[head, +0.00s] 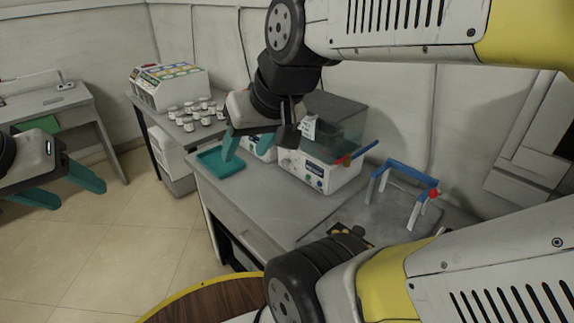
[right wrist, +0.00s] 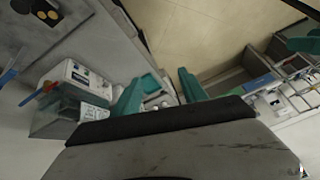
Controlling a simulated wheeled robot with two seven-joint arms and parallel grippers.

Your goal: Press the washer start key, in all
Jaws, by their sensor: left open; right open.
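The washer (head: 318,172) is a white box with a clear smoky lid (head: 340,120) on the grey bench. Its front panel carries a label and several small knobs or keys; which one is the start key cannot be told. It also shows at the left in the right wrist view (right wrist: 88,76). My right gripper (head: 254,150) is open and empty, above the bench to the left of the washer, partly in front of it. Its teal fingers (right wrist: 160,92) frame open space beside the washer. My left gripper (head: 78,192) is open and empty at the far left, over the floor.
A teal tray (head: 221,167) lies on the bench below my right gripper. A blue-and-white rack frame (head: 400,180) with a red knob stands right of the washer. Several lidded jars (head: 195,112) and a white case (head: 168,85) stand on a side table. A round wooden table (head: 215,302) is in front.

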